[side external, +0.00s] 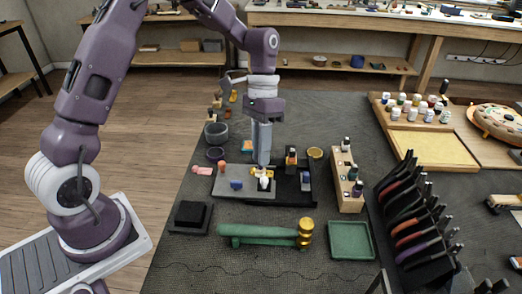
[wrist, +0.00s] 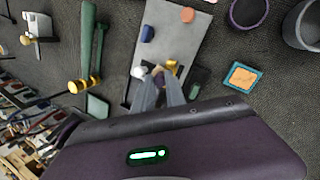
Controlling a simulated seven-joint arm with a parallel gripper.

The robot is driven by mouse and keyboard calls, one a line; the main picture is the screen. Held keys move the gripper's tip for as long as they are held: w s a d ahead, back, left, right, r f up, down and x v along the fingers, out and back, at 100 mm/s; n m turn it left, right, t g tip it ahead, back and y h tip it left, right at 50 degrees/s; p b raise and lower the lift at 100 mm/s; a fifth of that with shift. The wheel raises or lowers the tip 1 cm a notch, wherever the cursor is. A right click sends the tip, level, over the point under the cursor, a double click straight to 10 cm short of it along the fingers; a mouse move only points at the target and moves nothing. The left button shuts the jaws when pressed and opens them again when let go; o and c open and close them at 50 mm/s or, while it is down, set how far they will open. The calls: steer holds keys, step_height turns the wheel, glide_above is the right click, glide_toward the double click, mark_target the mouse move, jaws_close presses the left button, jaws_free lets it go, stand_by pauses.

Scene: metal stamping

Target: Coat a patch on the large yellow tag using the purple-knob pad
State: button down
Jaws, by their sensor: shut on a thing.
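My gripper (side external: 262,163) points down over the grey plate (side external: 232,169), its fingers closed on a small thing. In the wrist view my gripper (wrist: 160,82) holds what looks like the purple-knob pad (wrist: 158,71); the fingers hide most of it. A yellow piece (wrist: 172,67), perhaps the large yellow tag, lies right beside the fingertips, partly hidden. It also shows in the side view (side external: 270,174). A white piece (wrist: 138,72) is on the other side of the fingers. I cannot tell whether the held pad touches the yellow piece.
A blue-knob piece (wrist: 147,34) and an orange-knob piece (wrist: 187,15) stand on the plate. A teal-rimmed orange pad (wrist: 243,77) lies beside it.

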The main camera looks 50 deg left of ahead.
steer(key=shift+w+a, duration=1.1)
steer(key=shift+a, duration=0.05)
steer(key=shift+s+d, duration=1.15)
steer(key=shift+d, duration=0.05)
steer(key=shift+w+a, duration=1.15)
steer(key=shift+a, duration=0.05)
